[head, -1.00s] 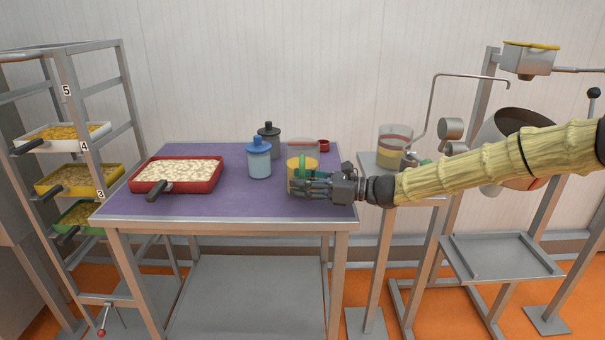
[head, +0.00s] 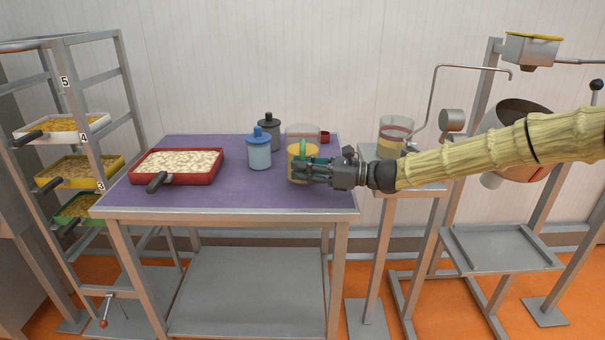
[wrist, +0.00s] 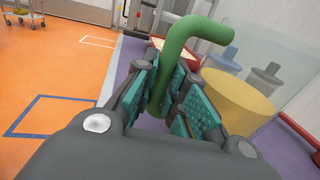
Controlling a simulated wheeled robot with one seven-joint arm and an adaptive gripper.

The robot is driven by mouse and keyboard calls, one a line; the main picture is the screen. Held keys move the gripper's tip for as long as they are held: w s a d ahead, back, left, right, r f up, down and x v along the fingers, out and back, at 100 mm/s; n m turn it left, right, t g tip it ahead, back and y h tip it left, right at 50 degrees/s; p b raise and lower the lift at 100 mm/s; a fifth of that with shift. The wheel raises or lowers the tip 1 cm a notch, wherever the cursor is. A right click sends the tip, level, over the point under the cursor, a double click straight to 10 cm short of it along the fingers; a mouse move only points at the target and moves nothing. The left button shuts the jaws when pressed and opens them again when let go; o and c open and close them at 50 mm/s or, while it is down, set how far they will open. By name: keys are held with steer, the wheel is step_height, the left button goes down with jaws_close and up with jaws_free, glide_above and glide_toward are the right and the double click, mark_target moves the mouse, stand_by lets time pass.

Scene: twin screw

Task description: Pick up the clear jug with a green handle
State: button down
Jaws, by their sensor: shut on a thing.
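The clear jug with yellow contents (head: 296,172) is at the right part of the purple-topped table, in the head view. Its green handle (wrist: 195,32) stands between my finger pads in the wrist view, and its yellow contents (wrist: 238,103) show to the right of them. My gripper (head: 318,170) reaches in from the right and is shut on the green handle. The teal pads lie on either side of the handle's lower part. The fingers hide part of the jug. I cannot tell whether its base touches the table.
Blue-lidded (head: 259,152) and black-lidded (head: 269,132) containers stand to the left. A red tray (head: 190,181) lies farther left on the table (head: 230,190). A stand with another clear jug (head: 396,130) is at right.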

steer(key=shift+r, duration=0.95)
steer(key=s+d, duration=0.3)
steer(key=s, duration=0.4)
steer(key=s+d+r, duration=0.1)
steer(key=s+d, duration=0.2)
steer(key=s, duration=0.4)
steer(key=shift+s+d+r+b, duration=0.25)
steer(key=shift+s+d+b, duration=0.05)
steer(key=shift+b, duration=0.05)
